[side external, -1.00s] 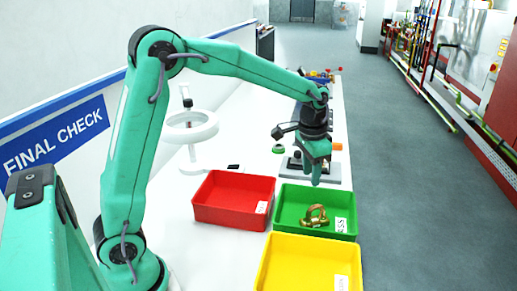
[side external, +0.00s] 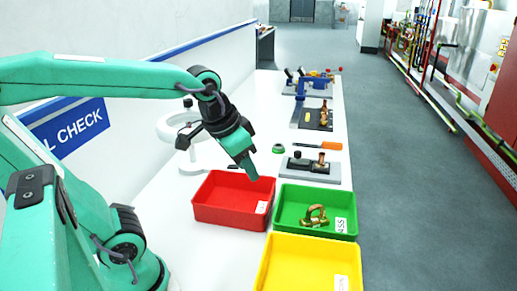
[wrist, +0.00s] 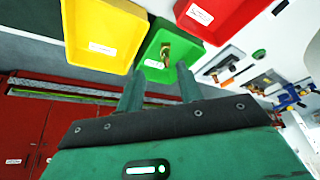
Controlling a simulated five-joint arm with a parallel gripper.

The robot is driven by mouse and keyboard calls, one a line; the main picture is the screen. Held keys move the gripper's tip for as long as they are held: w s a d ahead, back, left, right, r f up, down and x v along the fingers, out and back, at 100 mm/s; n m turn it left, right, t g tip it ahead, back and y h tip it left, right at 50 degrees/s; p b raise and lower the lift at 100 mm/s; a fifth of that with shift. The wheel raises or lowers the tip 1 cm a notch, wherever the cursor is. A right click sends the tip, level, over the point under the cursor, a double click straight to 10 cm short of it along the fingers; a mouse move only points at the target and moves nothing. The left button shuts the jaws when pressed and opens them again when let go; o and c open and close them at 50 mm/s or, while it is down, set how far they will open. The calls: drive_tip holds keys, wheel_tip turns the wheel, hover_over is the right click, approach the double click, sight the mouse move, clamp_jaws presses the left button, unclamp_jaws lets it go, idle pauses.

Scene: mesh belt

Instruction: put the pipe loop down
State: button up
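The pipe loop (side external: 314,216), a brass-coloured ring-shaped fitting, lies in the green tray (side external: 346,240). It also shows in the wrist view (wrist: 166,52), inside the green tray (wrist: 150,62). My gripper (side external: 250,172) hangs above the right rear part of the red tray (side external: 225,216), clear of the pipe loop. In the wrist view the two fingers of my gripper (wrist: 160,72) stand apart with nothing between them.
A yellow tray (side external: 262,270) stands in front of the green one. Behind are a grey plate with fittings (side external: 310,166), an orange-handled tool (side external: 330,146) and a white ring lamp (side external: 180,135). A blue-edged wall panel (side external: 90,125) runs along the left.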

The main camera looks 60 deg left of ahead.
drive_tip(key=shift+n+t, duration=0.4)
drive_tip(key=shift+t, duration=0.1)
drive_tip(key=shift+s+f, duration=0.2)
drive_tip(key=shift+s, duration=0.6)
drive_tip(key=shift+s+f, duration=0.25)
drive_tip(key=shift+s, duration=0.6)
drive_tip(key=shift+s+f, duration=0.2)
drive_tip(key=shift+s, duration=0.6)
